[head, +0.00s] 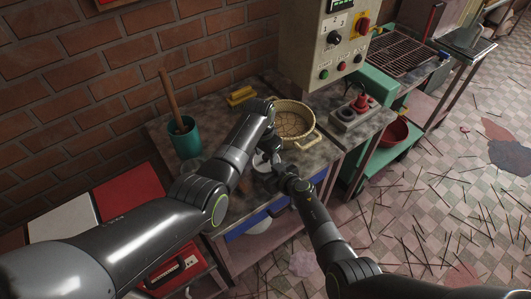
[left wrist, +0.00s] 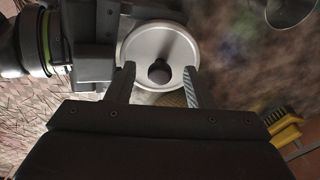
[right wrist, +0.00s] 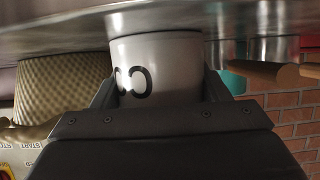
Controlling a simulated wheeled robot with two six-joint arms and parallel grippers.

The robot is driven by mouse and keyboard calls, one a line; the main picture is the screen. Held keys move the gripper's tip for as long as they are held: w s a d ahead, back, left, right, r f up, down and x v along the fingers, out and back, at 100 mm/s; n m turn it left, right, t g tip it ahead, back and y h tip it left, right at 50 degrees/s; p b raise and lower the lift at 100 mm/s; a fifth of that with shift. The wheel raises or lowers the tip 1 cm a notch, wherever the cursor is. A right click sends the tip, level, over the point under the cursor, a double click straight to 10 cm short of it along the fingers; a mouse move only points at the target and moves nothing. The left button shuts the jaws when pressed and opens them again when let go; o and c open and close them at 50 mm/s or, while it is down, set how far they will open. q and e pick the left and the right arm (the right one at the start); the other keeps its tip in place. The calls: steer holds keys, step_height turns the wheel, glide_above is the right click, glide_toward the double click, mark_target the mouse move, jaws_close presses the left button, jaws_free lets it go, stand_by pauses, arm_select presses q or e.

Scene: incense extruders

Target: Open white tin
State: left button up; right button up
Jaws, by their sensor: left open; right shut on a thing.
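The white tin (head: 261,163) stands on the worktable, mostly hidden behind my arms in the head view. In the right wrist view the tin (right wrist: 160,65) shows a white side with black marking, and my right gripper (right wrist: 160,90) is shut on it, one finger on each side. In the left wrist view its round pale lid (left wrist: 140,42) is in place, with a dark round knob (left wrist: 159,72) in the middle. My left gripper (left wrist: 157,78) is open above the lid, with its fingertips on either side of the knob and a gap to each.
A cream round basket with handles (head: 311,138) stands just behind the grippers. A teal cup (head: 184,142) with a wooden stick is at the left, and a yellow brush (head: 241,96) lies at the back. A control box (head: 331,50) hangs over the back right.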

mark_target(266, 156)
arm_select(q)
steer(key=shift+c, duration=0.5)
jaws_close()
steer(key=shift+r, duration=0.2)
stand_by(0.5)
steer(key=shift+r, duration=0.95)
steer(key=shift+r, duration=2)
arm_select(e)
steer(key=o, duration=1.4)
steer(key=shift+o, duration=0.2)
